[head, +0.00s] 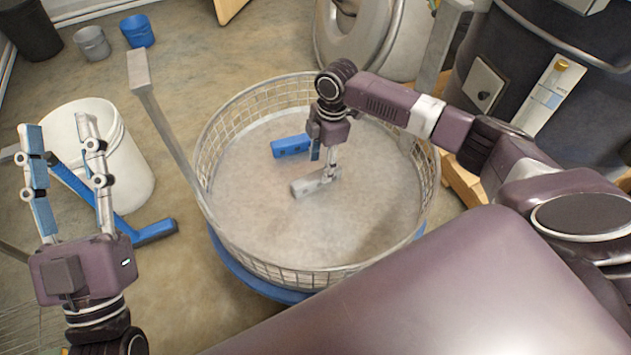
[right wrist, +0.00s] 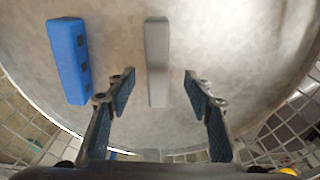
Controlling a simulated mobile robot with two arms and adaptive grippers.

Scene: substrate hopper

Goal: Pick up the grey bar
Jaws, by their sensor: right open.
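The grey bar (head: 305,187) lies on the floor of a round wire-walled basket (head: 213,152). In the right wrist view the grey bar (right wrist: 157,62) lies lengthwise ahead, between the lines of the two fingers. My right gripper (head: 323,172) reaches down into the basket above the bar's far end. It is open and empty, and its fingertips show in the right wrist view (right wrist: 160,73) on either side of the bar. Whether they touch the bar I cannot tell. My left gripper (head: 62,130) is open and empty, outside the basket at the left.
A blue bar (head: 291,146) lies in the basket behind the grey one and left of it in the right wrist view (right wrist: 68,60). A dark drum (head: 540,60) is at the right.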

